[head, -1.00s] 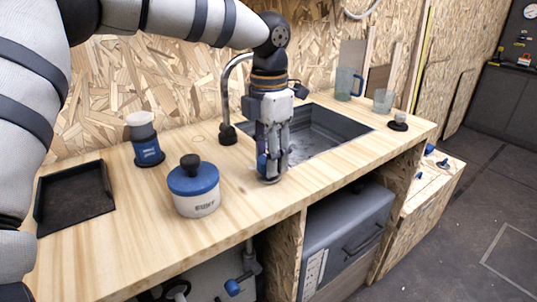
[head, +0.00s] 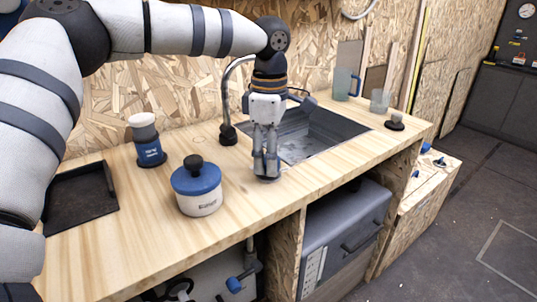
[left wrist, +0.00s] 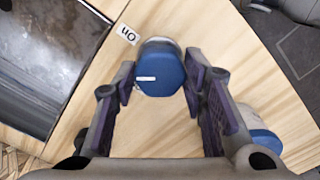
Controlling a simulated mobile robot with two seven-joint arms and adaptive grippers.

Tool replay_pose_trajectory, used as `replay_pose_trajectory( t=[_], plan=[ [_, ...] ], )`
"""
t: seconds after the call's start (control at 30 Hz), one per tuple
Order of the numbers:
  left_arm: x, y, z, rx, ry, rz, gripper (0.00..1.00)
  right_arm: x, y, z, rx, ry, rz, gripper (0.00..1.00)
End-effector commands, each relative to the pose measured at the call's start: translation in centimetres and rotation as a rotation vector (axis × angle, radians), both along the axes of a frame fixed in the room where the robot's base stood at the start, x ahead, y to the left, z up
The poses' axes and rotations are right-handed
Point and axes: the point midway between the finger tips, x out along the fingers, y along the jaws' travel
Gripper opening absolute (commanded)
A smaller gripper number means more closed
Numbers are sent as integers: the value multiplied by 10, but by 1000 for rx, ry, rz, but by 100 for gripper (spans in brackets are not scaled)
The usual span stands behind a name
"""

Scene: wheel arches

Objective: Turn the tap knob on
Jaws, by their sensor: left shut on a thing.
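The blue tap knob (left wrist: 160,76) has a small white mark and stands between my left fingers in the left wrist view. My left gripper (head: 266,172) points straight down at the counter in front of the sink, shut on the knob, and hides most of it in the head view. An upside-down "ON" label (left wrist: 128,35) lies on the wood beside the knob. The curved metal tap (head: 226,100) rises behind, at the sink's left edge; I cannot make out any water. My right gripper is not in view.
The sink (head: 310,135) is behind and right of the gripper. A blue-lidded white pot (head: 198,190) stands to the left, with a blue container (head: 147,142) and a black tray (head: 82,200) beyond. Clear cups (head: 380,100) stand at the far right.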

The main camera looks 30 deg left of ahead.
Motion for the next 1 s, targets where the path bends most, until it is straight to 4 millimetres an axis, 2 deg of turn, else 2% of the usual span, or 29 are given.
replay_pose_trajectory(
  t=[0.5,1.0],
  plan=[
    [0,0,-1,-1,1,-459,11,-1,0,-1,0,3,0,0],
    [0,-1,-1,-1,2,-692,11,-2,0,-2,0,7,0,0]
  ],
)
